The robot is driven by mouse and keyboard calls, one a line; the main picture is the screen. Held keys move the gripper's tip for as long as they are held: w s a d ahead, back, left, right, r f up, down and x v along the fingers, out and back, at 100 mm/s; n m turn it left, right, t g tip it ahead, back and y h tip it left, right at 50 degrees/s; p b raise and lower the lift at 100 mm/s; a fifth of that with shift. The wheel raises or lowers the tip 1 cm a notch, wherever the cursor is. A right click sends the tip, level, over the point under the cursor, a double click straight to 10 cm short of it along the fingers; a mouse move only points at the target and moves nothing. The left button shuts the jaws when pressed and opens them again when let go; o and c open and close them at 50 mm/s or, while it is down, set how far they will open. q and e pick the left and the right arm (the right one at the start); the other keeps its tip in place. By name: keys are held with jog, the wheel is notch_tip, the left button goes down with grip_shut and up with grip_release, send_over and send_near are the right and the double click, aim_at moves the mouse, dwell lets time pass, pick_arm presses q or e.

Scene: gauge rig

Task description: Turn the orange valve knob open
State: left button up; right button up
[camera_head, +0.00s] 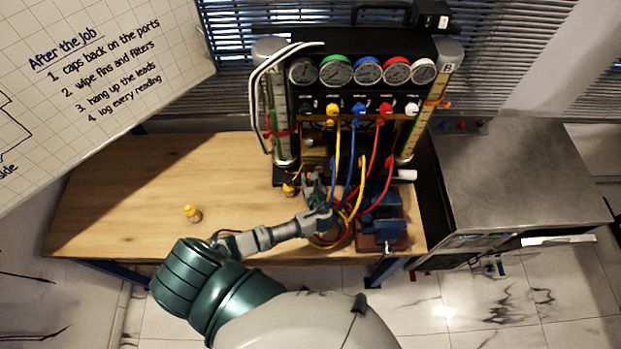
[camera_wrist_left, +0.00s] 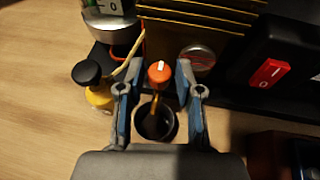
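The orange valve knob (camera_wrist_left: 159,72), with a white mark on top, shows in the left wrist view on a brass-coloured stem above a dark round cup-like part (camera_wrist_left: 156,122). My left gripper (camera_wrist_left: 158,78) is open, one blue-grey finger on each side of the knob, with a visible gap on both sides. In the head view my left gripper (camera_head: 318,198) is low in front of the gauge rig (camera_head: 365,45); I cannot make out the knob there. My right gripper is not in view.
A yellow bottle with a black cap (camera_wrist_left: 92,86) stands close left of the gripper. A red rocker switch (camera_wrist_left: 270,72) is to the right. Yellow, blue and red hoses (camera_head: 372,150) hang beside the gripper, near a blue vise (camera_head: 388,207). The table's left (camera_head: 130,190) is mostly clear.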

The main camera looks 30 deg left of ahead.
pick_arm(q)
jog(key=v, duration=1.2)
dwell(0.3)
